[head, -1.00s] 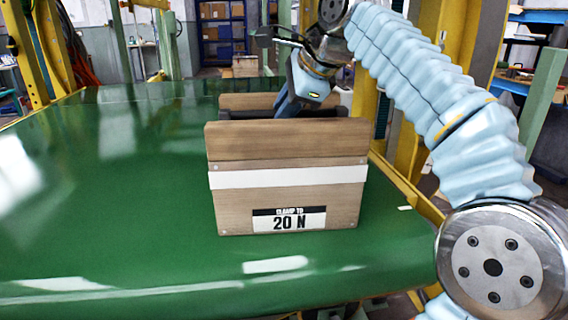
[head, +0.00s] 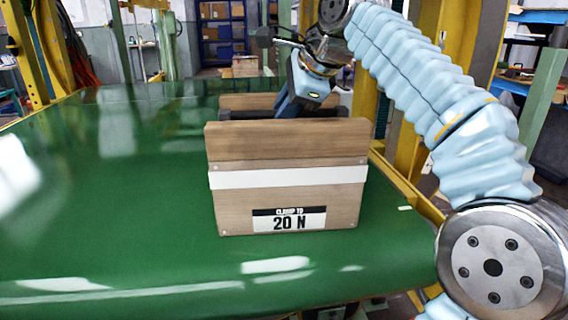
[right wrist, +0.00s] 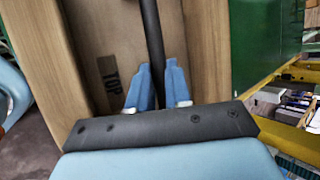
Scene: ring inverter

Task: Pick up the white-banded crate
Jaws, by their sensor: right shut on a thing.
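The white-banded crate (head: 288,200) is a wooden box on the green table, with a white band across its near side and a label reading "CLAMP TO 20 N". A dark bar crosses its open top between the side walls. My right gripper (head: 292,108) reaches down over the crate's top from behind, its fingertips partly hidden by the near wall. In the right wrist view the blue fingers of my right gripper (right wrist: 158,85) are closed around the dark bar (right wrist: 151,30). The crate's inside floor (right wrist: 100,45) shows "TOP". My left gripper is not in view.
The green table (head: 100,190) is clear to the left of the crate. A yellow rail (head: 410,190) runs along its right edge. Yellow posts and shelves with boxes (head: 222,30) stand behind.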

